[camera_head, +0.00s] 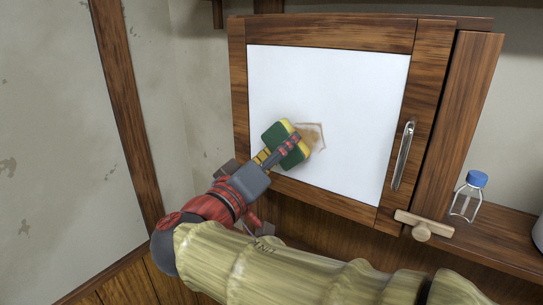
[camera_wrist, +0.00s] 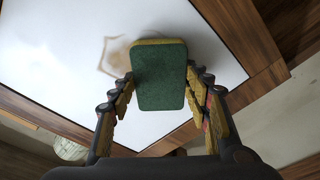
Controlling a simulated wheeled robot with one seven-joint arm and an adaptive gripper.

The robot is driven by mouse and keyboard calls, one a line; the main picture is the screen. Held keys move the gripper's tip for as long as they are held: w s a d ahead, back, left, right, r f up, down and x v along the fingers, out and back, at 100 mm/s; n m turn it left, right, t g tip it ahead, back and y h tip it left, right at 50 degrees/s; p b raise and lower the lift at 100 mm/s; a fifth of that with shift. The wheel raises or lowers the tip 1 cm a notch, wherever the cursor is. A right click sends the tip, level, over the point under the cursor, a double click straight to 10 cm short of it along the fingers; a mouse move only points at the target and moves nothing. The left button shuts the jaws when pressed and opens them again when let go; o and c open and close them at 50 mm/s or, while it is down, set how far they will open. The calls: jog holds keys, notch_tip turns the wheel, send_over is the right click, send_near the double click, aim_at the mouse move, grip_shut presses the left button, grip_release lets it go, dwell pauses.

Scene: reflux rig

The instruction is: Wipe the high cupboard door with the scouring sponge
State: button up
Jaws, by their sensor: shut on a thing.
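The scouring sponge, green on one face with a yellow foam side, is between the fingers of my gripper. It shows in the head view (camera_head: 281,143) and in the wrist view (camera_wrist: 159,78). My gripper (camera_head: 289,146) is shut on the sponge, one finger at each side in the wrist view (camera_wrist: 160,93). The high cupboard door has a white panel (camera_head: 335,85) in a brown wooden frame. The sponge is in front of the panel's lower left part; I cannot tell whether it touches. A brownish smear (camera_head: 318,133) shows on the panel just right of the sponge, partly hidden by it.
A metal handle (camera_head: 403,154) stands out at the door's right side. A clear bottle with a blue cap (camera_head: 466,199) stands on the wooden shelf (camera_head: 500,240) at the right. A wooden peg-like piece (camera_head: 423,226) juts out below the door. A wooden post (camera_head: 130,110) runs up the left wall.

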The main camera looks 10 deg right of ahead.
aim_at(325, 152)
jog(key=shift+s+d+f+b, duration=0.15)
jog(key=shift+s+d+b, duration=0.85)
jog(key=shift+b, duration=0.2)
jog(key=shift+s+d+b, duration=2)
jog(key=shift+d+b, duration=0.05)
jog(key=shift+b, duration=0.4)
jog(key=shift+b, duration=0.6)
jog(key=shift+w+a, duration=0.1)
